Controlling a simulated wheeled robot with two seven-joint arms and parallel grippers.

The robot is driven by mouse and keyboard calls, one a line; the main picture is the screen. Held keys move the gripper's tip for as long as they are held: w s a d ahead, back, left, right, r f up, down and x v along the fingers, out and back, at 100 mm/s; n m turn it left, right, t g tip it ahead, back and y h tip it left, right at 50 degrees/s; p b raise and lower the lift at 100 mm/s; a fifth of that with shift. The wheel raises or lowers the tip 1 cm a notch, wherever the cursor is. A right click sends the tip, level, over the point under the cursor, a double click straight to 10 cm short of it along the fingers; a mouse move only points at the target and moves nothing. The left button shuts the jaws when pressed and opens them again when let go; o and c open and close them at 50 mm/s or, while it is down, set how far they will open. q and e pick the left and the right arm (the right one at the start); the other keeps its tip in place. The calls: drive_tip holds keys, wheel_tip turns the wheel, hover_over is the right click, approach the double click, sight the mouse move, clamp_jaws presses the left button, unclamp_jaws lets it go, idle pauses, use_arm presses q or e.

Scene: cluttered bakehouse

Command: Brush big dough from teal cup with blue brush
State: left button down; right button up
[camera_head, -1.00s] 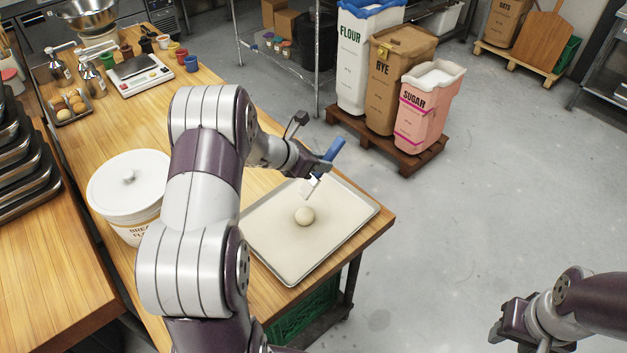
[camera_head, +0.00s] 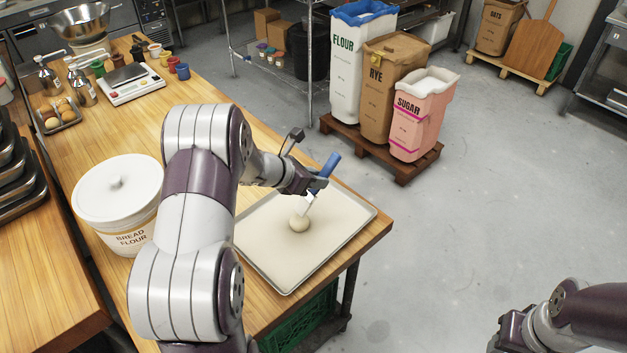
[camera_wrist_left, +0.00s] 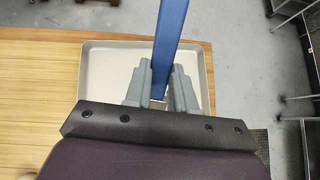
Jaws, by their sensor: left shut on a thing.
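The blue brush (camera_head: 330,165) is tilted in my left gripper (camera_head: 318,185), its pale bristle end pointing down. Its blue handle also shows in the left wrist view (camera_wrist_left: 170,45) between the two grey fingers (camera_wrist_left: 160,90). One pale round dough ball (camera_head: 299,224) lies on the lined baking tray (camera_head: 345,247). The bristle end is right at the top of the dough; I cannot tell whether it touches. Several small coloured cups stand at the back of the table, among them a blue one (camera_head: 182,72); I cannot tell which is teal. My right gripper (camera_head: 508,330) is at the lower right, away from the table.
A white bread flour tub (camera_head: 117,190) stands left of my left arm. Flour, rye and sugar bags (camera_head: 420,115) stand on a floor pallet beyond the table.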

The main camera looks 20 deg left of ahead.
use_arm(q)
drive_tip(key=shift+f+b, duration=0.65)
drive_tip(key=shift+b, duration=0.1)
idle(1.1)
drive_tip(key=shift+s+d, duration=0.1)
drive_tip(key=shift+d, duration=0.05)
